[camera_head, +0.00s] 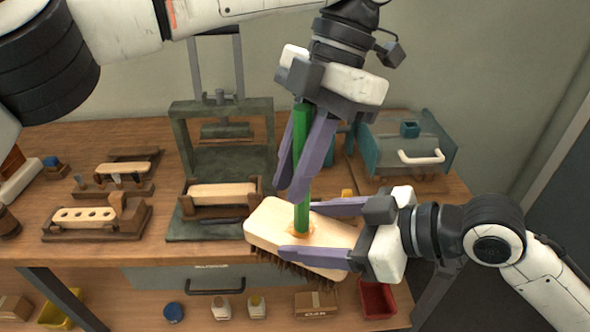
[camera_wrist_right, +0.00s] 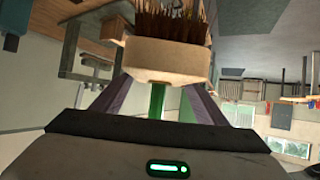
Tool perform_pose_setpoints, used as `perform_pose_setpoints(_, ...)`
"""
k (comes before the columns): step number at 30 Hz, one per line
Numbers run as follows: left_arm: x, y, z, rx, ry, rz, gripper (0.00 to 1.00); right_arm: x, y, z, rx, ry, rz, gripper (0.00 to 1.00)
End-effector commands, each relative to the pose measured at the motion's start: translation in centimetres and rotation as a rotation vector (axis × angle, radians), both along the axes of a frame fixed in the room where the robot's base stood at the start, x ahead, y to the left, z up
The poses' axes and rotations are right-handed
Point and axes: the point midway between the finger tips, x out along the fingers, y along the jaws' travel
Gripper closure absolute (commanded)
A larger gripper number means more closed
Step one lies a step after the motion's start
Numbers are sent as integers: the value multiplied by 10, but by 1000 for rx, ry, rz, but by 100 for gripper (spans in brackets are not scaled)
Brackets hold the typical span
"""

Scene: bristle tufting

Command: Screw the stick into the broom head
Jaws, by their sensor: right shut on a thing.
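The broom head (camera_head: 268,226) is a pale wooden block with dark bristles underneath. My right gripper (camera_head: 300,232) is shut on it and holds it in front of the bench, bristles down. The bristles also show in the right wrist view (camera_wrist_right: 165,22). The green stick (camera_head: 302,208) stands nearly upright with its lower end at the hole in the top of the broom head. How deep it sits is not clear. My left gripper (camera_head: 289,192) points down from above, its purple fingers on either side of the stick. Whether they grip it or stand slightly apart cannot be told.
The wooden bench (camera_head: 100,225) carries a dark press (camera_head: 222,150), small wooden fixtures with blocks (camera_head: 85,217) at the left, and a teal box (camera_head: 408,150) at the back right. A red bin (camera_head: 377,298) and other small items are on the lower shelf.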

Motion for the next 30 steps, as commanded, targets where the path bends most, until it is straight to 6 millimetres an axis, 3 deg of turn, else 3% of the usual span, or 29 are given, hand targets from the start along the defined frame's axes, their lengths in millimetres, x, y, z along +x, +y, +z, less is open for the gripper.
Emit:
perform_pose_setpoints(1,1,0,1,-2,-3,3,77,-1,1,1,4,0,1,96)
perform_pose_setpoints(3,1,0,1,-2,-3,3,65,-1,1,1,4,0,1,96)
perform_pose_setpoints(13,1,-1,2,-3,-10,15,62,0,1,2,3,-3,0,96)
perform_pose_setpoints(17,7,-5,13,-9,-73,113,62,0,1,2,4,-3,0,96)
perform_pose_setpoints(23,25,-19,54,-51,-283,484,62,0,1,2,4,-3,0,96)
perform_pose_setpoints(30,44,-38,119,-168,-494,1039,62,0,1,2,4,-4,1,96)
